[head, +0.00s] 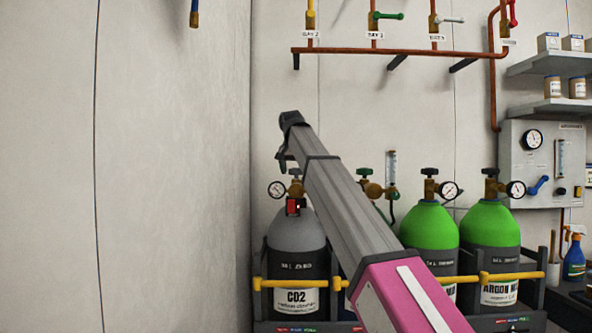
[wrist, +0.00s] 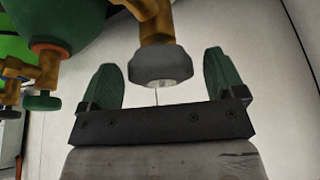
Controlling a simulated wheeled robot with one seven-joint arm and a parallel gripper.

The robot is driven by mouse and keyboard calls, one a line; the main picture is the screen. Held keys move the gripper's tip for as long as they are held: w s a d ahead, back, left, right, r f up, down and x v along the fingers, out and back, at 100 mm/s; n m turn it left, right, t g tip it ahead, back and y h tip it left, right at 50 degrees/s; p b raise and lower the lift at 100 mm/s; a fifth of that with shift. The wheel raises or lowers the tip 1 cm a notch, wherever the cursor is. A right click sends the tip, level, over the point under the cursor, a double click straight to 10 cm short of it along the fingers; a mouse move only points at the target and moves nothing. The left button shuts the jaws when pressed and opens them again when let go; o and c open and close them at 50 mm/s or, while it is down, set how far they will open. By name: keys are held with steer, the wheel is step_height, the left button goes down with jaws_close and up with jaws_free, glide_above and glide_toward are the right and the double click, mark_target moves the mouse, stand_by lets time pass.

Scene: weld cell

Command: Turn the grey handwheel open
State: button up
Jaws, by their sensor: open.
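The grey handwheel (wrist: 160,66) is on a brass valve stem in the wrist view, with its pale centre facing my gripper. My gripper (wrist: 162,76) is open, with one green finger on each side of the wheel and a visible gap at each side. In the head view a dark handwheel (head: 295,171) tops the grey CO2 cylinder (head: 296,235). My gripper (head: 283,164) is small there, close beside this wheel at its left, and partly hidden by my arm.
Green cylinders (head: 430,228) with gauges stand to the right behind a yellow rail (head: 512,277). A gauge (head: 277,189) sits left of the CO2 valve. In the wrist view a green knob (wrist: 40,102) is at the left. A wall (head: 170,170) fills the left side.

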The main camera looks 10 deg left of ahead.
steer(key=c, duration=0.9)
steer(key=shift+n, duration=0.3)
steer(key=shift+d+n+g+y, duration=0.15)
steer(key=shift+n+y, duration=0.4)
steer(key=shift+n, duration=0.85)
steer(key=shift+n+g+y, duration=0.15)
steer(key=shift+n+y, duration=0.4)
steer(key=shift+n, duration=0.85)
steer(key=shift+w, duration=0.1)
steer(key=o, duration=0.9)
